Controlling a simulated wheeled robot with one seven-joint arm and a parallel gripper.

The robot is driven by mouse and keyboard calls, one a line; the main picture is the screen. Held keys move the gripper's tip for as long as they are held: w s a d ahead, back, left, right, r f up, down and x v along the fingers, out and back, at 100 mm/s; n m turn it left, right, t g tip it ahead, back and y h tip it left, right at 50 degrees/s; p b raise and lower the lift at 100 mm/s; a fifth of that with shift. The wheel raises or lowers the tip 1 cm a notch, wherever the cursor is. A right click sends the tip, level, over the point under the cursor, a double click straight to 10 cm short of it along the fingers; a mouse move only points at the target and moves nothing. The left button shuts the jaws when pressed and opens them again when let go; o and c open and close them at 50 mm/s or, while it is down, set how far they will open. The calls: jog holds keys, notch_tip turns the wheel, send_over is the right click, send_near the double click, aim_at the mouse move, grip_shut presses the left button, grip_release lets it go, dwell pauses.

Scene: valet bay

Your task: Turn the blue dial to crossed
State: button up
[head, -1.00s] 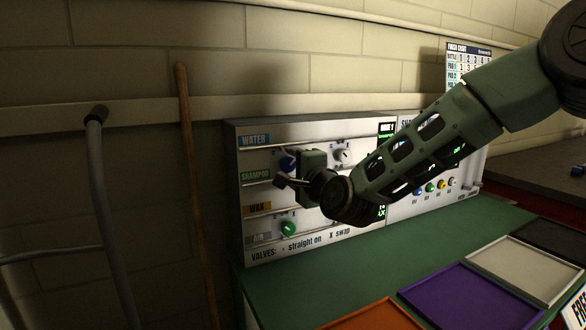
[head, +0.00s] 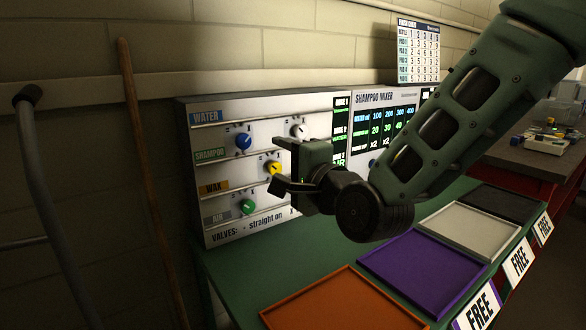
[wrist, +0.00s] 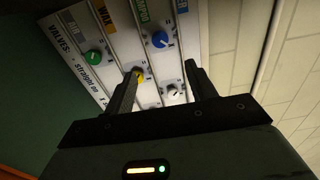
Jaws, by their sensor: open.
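The blue dial (head: 243,142) sits on the white valve panel (head: 228,232), between the WATER and SHAMPOO labels, in full view. In the wrist view the blue dial (wrist: 160,40) is beyond the fingertips, a little left of the middle of the gap. My gripper (head: 279,172) is in front of the panel, to the lower right of the blue dial and apart from it. Its fingers are open and empty; the wrist view shows my gripper (wrist: 160,68) with the left fingertip overlapping the yellow dial (wrist: 138,76). Contact there cannot be told.
The yellow dial (head: 273,168), green dial (head: 248,206) and white dial (head: 298,131) are close around the blue one. A shampoo mixer panel (head: 372,98) stands to the right. Orange (head: 340,275) and purple (head: 372,255) trays lie on the green bench below.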

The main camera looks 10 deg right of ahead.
jog(key=shift+v, duration=1.5)
jog(key=s+a+f+n+g+h+p, duration=0.1)
jog(key=s+a+f+n+g+p, duration=0.15)
jog(key=s+n+g, duration=0.2)
jog(key=s+a+f+n+g+p, duration=0.1)
jog(key=s+f+n+g+p, duration=0.25)
jog(key=s+n, duration=0.2)
jog(key=s+d+n+g+h+p, duration=0.2)
jog(key=s+d+n+g, duration=0.1)
jog(key=s, duration=0.5)
jog(key=s+d+n+g+h+p, duration=0.1)
jog(key=s+d+n+g+h, duration=0.2)
jog(key=s+n+g, duration=0.2)
jog(key=s+n, duration=0.3)
jog(key=shift+d+r+g+p, duration=0.3)
jog(key=shift+d+p, duration=0.1)
jog(key=shift+s, duration=0.1)
jog(key=shift+c, duration=0.3)
